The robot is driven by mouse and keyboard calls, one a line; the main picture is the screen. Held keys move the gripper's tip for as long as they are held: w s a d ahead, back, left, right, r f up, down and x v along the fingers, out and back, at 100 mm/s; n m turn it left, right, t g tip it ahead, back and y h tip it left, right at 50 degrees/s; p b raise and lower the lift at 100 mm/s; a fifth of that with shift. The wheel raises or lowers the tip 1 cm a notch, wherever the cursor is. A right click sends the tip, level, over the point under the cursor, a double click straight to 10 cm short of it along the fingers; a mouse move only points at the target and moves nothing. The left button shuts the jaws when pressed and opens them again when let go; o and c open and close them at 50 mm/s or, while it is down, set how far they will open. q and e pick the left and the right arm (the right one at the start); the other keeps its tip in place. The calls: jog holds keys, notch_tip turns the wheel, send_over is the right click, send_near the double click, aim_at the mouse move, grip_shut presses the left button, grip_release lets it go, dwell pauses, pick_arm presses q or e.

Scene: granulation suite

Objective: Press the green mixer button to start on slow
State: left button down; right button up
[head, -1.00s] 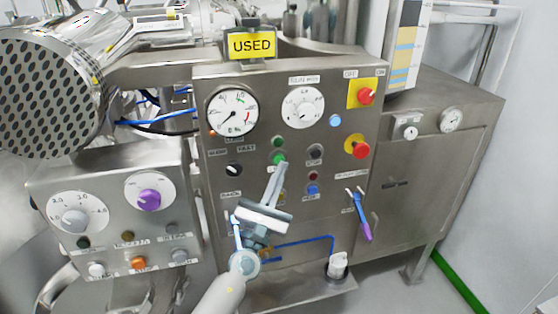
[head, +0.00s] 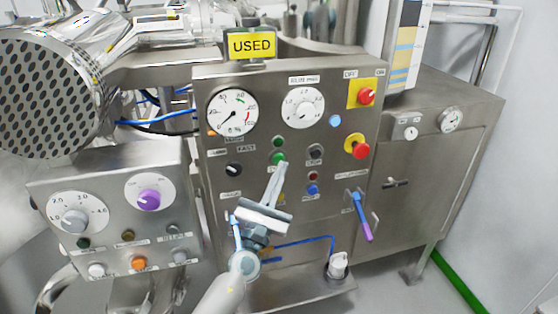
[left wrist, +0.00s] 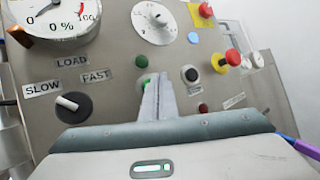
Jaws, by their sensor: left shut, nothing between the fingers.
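The panel carries two green round parts, one above the other. The lower green button (head: 279,159) sits right at the tips of my left gripper (head: 282,166); whether they touch I cannot tell. The upper green one (head: 278,142) is uncovered and shows in the left wrist view (left wrist: 141,62). My left gripper is shut and empty, its fingers pointing at the panel; in the left wrist view the fingertips (left wrist: 158,77) hide most of the lower green button. The SLOW/FAST knob (head: 233,169) is left of the buttons and also shows in the left wrist view (left wrist: 73,106). My right gripper is out of view.
A black button (head: 316,151) sits just right of the green ones. Red and blue buttons (head: 312,189) are below it. A red emergency knob (head: 357,147) is further right. A purple handle (head: 363,222) juts out at lower right. A smaller control box (head: 120,210) stands left.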

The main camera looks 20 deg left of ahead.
pick_arm(q)
jog(key=shift+w+a+b, duration=0.35)
jog(key=shift+w+a, duration=0.15)
jog(key=shift+w, duration=0.2)
dwell(1.4)
jog(key=shift+s+d, duration=0.1)
jog(key=shift+s, duration=0.05)
jog(key=shift+s+d, duration=0.4)
jog(key=shift+s, duration=0.15)
dwell(0.5)
jog(key=s+d, duration=0.1)
jog(key=s+d+p, duration=0.1)
jog(key=s, duration=0.2)
jog(key=shift+s+d, duration=0.1)
jog(key=shift+d, duration=0.3)
dwell(0.6)
